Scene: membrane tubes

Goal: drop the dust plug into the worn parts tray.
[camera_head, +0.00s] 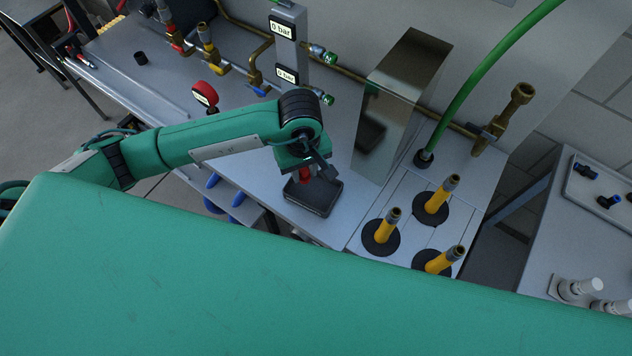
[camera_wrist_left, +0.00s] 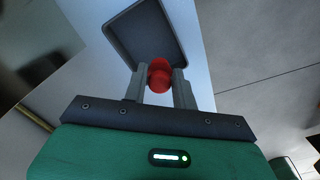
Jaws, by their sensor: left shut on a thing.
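The dust plug (camera_wrist_left: 159,76) is a small round red piece. My left gripper (camera_head: 306,176) is shut on it, and the plug shows between the two grey fingers in the left wrist view. The worn parts tray (camera_head: 322,203) is a small dark grey tray with a raised rim on the bench. It also shows in the left wrist view (camera_wrist_left: 140,32), behind the plug. The gripper is over the tray, pointing down. The gap between plug and tray floor is hard to judge. My right gripper is not in view.
A tall reflective metal box (camera_head: 405,100) stands just right of the tray. Several yellow tubes with black bases (camera_head: 382,236) stand further right. A red gauge (camera_head: 205,95) and brass piping with valves (camera_head: 210,55) are behind the arm. Blue pieces (camera_head: 213,180) hang below the bench edge.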

